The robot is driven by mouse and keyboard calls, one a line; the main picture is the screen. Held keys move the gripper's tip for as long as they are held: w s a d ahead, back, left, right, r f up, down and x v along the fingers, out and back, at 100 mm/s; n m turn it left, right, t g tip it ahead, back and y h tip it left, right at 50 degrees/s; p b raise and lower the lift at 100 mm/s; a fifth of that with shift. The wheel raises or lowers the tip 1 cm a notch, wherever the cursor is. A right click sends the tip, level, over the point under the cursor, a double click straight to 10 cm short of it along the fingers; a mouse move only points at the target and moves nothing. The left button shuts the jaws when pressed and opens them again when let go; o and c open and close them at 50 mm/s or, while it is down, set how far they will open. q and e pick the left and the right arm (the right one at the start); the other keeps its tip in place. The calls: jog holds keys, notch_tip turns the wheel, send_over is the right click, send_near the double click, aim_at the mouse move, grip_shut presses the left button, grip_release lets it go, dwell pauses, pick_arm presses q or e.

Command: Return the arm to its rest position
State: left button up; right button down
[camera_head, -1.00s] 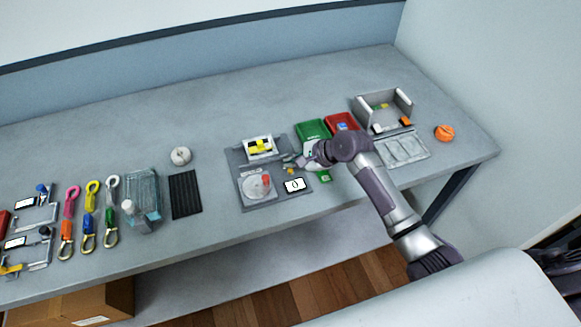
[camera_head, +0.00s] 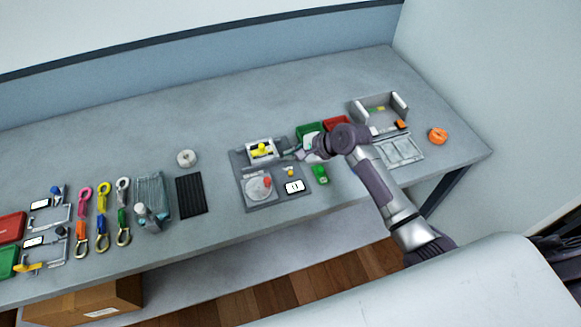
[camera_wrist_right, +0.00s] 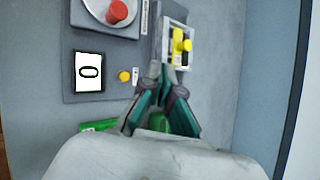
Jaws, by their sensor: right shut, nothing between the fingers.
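My right arm reaches in from the lower right in the head view. Its gripper (camera_head: 296,154) is over the right side of the grey panel (camera_head: 262,203), between the panel and the green bin (camera_head: 306,130). In the right wrist view the gripper (camera_wrist_right: 161,73) has its fingers closed together with nothing between them. The tips are close to the white-framed yellow part (camera_wrist_right: 179,42); I cannot tell whether they touch anything. My left gripper is out of view.
A green block (camera_head: 320,173) lies just below the right wrist. A red bin (camera_head: 337,122), an open grey box (camera_head: 380,103) and an orange roll (camera_head: 438,135) are to the right. Coloured straps (camera_head: 102,215) and a black mat (camera_head: 190,194) are to the left.

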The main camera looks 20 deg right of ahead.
jog(key=shift+f, duration=0.15)
dwell(0.6)
jog(key=s+f+n, duration=0.1)
jog(key=s, duration=0.1)
jog(key=s+a+f+n, duration=0.1)
jog(key=s+n, duration=0.1)
jog(key=s, duration=0.1)
jog(key=s+f+n+g+h, duration=0.1)
jog(key=s+n, duration=0.1)
jog(key=s, duration=0.1)
jog(key=shift+a, duration=0.25)
jog(key=s+d+r+n+g+h, duration=0.1)
jog(key=s+d+r+n+h, duration=0.15)
jog(key=s+n, duration=0.75)
jog(key=s+d+r+n+g+h, duration=0.1)
jog(key=s+d+r+n+h, duration=0.3)
jog(key=s, duration=1.1)
notch_tip(320, 180, down, 32)
jog(key=a+r+n+g+y+b, duration=0.1)
jog(key=a+b, duration=0.1)
jog(key=b, duration=0.2)
jog(key=s+d+f+g+b, duration=0.1)
jog(key=s+d+f+b, duration=0.2)
jog(key=s+f, duration=1.4)
notch_tip(320, 180, down, 4)
jog(key=shift+s+f+n+g, duration=0.1)
jog(key=shift+s+n+g, duration=0.15)
jog(key=shift+n+g, duration=0.05)
